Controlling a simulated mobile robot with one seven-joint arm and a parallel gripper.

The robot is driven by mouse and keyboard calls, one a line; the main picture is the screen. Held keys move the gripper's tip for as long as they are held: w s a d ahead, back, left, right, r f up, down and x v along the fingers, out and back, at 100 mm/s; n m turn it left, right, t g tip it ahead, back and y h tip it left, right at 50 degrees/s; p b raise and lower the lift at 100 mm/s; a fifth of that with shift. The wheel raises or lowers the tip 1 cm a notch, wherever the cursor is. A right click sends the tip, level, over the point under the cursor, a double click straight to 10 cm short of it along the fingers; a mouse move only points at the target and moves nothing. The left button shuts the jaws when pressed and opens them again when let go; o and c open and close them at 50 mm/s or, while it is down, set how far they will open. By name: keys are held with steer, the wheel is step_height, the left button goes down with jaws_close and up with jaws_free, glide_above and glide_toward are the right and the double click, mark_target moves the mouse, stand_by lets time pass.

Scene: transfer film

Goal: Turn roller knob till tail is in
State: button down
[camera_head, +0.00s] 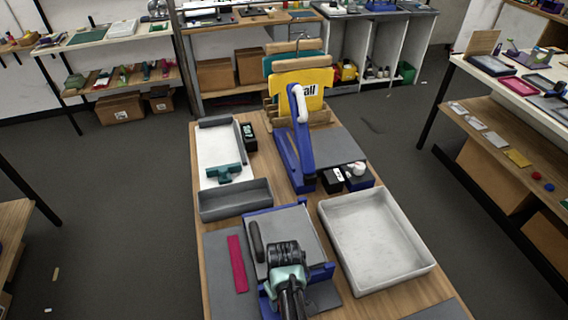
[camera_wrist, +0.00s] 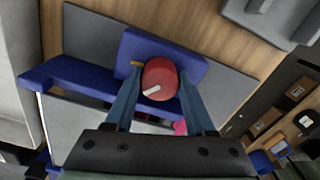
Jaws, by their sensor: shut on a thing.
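A red roller knob (camera_wrist: 161,72) with a white pointer line shows in the wrist view, on a blue block (camera_wrist: 135,42). Its pointer slants to the lower left. A small yellow mark (camera_wrist: 137,64) lies at the knob's upper left. My gripper (camera_wrist: 160,84) has its two fingers on either side of the knob, shut on it. A small pink piece (camera_wrist: 180,127) shows beside the right finger; I cannot tell what it belongs to. In the head view, my gripper (camera_head: 290,300) covers the near end of the grey-and-blue roller device (camera_head: 303,235) and hides the knob.
A magenta strip (camera_head: 237,263) lies left of the device. A light grey tray (camera_head: 425,250) stands close on the right, a grey bin (camera_head: 234,207) at the back left.

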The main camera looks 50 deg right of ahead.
steer(key=m, duration=0.4)
steer(key=shift+w+r+m, duration=0.1)
steer(key=shift+m, duration=0.2)
steer(key=shift+m+p, duration=0.35)
steer(key=shift+m, duration=2.25)
steer(key=shift+d, duration=0.1)
steer(key=c, duration=0.5)
jaws_free()
steer(key=shift+c, duration=0.2)
step_height(320, 180, up, 13)
steer(key=b, duration=0.2)
